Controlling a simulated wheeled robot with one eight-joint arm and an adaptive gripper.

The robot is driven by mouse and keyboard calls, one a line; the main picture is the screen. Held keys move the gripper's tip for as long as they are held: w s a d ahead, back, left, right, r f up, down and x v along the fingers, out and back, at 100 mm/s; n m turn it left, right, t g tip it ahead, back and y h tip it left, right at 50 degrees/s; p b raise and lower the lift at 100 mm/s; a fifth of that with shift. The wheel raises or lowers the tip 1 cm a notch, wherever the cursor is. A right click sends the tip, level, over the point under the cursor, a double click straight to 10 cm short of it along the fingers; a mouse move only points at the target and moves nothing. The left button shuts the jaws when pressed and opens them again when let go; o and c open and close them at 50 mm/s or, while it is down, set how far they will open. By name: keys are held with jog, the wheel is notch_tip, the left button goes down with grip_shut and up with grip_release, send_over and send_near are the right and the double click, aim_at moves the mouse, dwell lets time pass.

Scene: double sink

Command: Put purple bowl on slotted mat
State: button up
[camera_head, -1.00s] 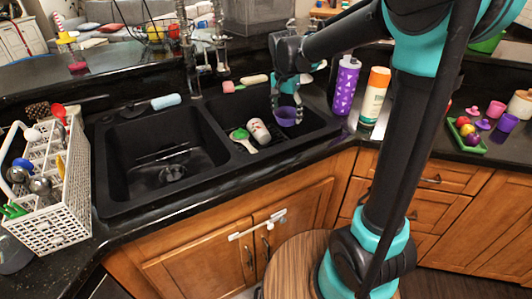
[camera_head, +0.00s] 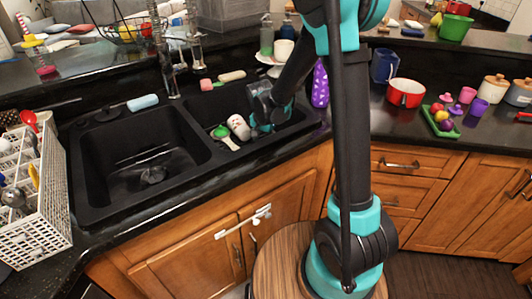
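My gripper (camera_head: 262,129) points down into the right basin (camera_head: 213,152) of the black double sink. It is just right of a white patterned cup (camera_head: 238,127) and a green-and-white brush (camera_head: 224,136). The dark fingers blend into the basin, so I cannot tell whether they are open or shut. I cannot clearly make out a slotted mat; the floor of the right basin is dark and partly covered.
The left basin (camera_head: 150,172) looks empty. A white dish rack (camera_head: 40,205) stands at left. A purple bottle (camera_head: 320,85) is close behind my arm. A red pot (camera_head: 405,93) and a green tray (camera_head: 440,122) are on the right counter. Faucets (camera_head: 196,55) rise behind the sink.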

jog(key=shift+f, duration=1.9)
jog(key=shift+f, duration=0.15)
jog(key=o, duration=1.3)
notch_tip(320, 180, up, 12)
jog(key=s+a, duration=0.1)
jog(key=shift+s, duration=0.25)
